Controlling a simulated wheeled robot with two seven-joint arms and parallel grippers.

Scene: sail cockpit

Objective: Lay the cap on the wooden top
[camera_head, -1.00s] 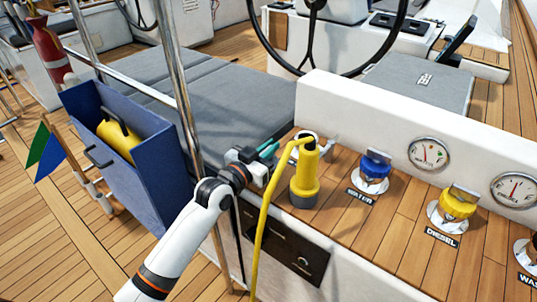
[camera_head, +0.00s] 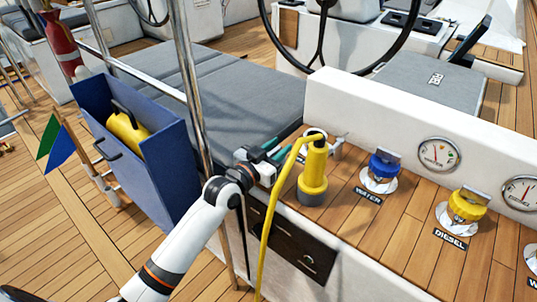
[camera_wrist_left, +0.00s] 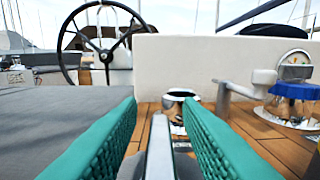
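A blue cap (camera_head: 384,165) sits on the WATER filler and shows at the right of the left wrist view (camera_wrist_left: 294,91). A yellow cap (camera_head: 467,204) sits on the DIESEL filler. The wooden top (camera_head: 405,225) is the planked surface around them. My left gripper (camera_head: 276,151), with teal fingers, is over the top's left edge, left of a yellow pump and well away from both caps. In the left wrist view its fingers (camera_wrist_left: 160,108) are apart, with a grey metal bar between them that I cannot identify. My right gripper is not in view.
The yellow pump (camera_head: 314,175) and its hose stand beside my left gripper. A metal fitting (camera_wrist_left: 178,95) is ahead of the fingers. A white wall with gauges (camera_head: 438,154) backs the top. A steel post (camera_head: 187,70) and blue box (camera_head: 155,190) are left.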

